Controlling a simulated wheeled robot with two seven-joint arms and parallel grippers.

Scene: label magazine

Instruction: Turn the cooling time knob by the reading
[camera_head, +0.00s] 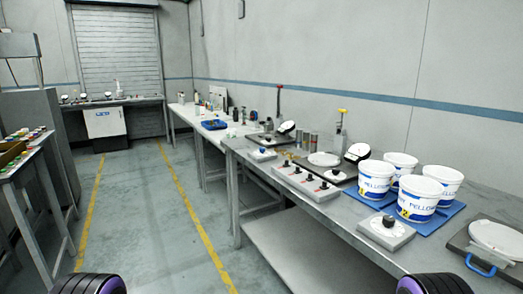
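A grey box with one black knob (388,221) sits on the right-hand bench, in front of the white buckets. A longer grey panel (306,182) further along the bench carries several small knobs, some with red parts. A smaller box with a blue-topped knob (262,154) stands beyond it. Labels are too small to read, so I cannot tell which one is the cooling time knob. A tilted round white-faced dial (357,152) stands behind the panel, and another (286,127) is further back; their readings are not legible. Neither of my grippers is in view.
Several white buckets (375,180) stand on blue mats (448,217) at the right. A board with a white disc and blue handle (480,265) lies at the near right. A side table (20,165) stands at left. The floor aisle (140,210) between yellow lines is clear.

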